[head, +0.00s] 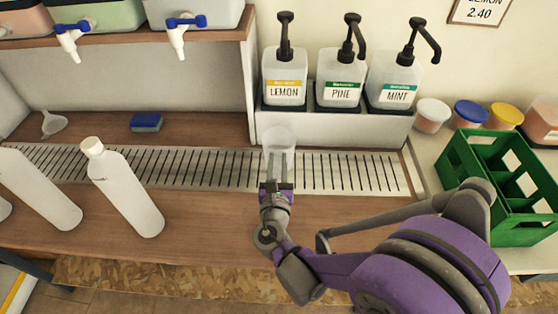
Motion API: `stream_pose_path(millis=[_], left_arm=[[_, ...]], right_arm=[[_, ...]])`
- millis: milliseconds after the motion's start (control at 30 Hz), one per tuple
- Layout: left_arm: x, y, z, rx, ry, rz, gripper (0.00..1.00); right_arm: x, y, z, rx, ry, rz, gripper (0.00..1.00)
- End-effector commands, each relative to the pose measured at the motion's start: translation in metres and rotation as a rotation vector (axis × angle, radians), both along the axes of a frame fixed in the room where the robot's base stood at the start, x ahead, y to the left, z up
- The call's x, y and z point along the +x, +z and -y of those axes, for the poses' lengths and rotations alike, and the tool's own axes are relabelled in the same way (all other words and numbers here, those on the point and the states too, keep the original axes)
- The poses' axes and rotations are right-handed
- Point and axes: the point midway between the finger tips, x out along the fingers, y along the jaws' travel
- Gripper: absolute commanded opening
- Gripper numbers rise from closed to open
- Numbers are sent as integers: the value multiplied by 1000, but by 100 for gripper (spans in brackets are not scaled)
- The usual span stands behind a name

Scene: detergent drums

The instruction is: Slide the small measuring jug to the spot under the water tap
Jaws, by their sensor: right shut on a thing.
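The small measuring jug (279,142) is clear and stands upright on the slotted drip grate, in front of the LEMON pump bottle. My right gripper (276,184) reaches it from the front and is shut on it. The fingers hide the jug's lower part. White taps with blue handles hang from the shelf at the upper left. One tap (181,38) is on a greyish-white drum (200,10), the other (74,42) on a green-tinted drum (100,14). No label marks either as water. The jug is to the right of both taps. My left gripper is out of view.
White bottles (125,192) stand at the left, one partly over the grate. A blue sponge (146,122) and a funnel (54,123) lie behind the grate. LEMON (285,78), PINE and MINT pumps stand behind. A green crate (500,185) is right. The grate between bottle and jug is clear.

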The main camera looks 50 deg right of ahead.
Motion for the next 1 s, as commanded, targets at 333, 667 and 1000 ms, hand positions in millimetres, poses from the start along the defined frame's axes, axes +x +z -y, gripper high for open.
stream_pose_path(millis=[333,667,1000], left_arm=[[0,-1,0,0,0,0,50],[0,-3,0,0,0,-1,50],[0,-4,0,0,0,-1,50]], right_arm=[[20,0,-19,1,1,0,0],[38,0,-37,0,1,0,0],[56,0,-55,1,0,1,0]])
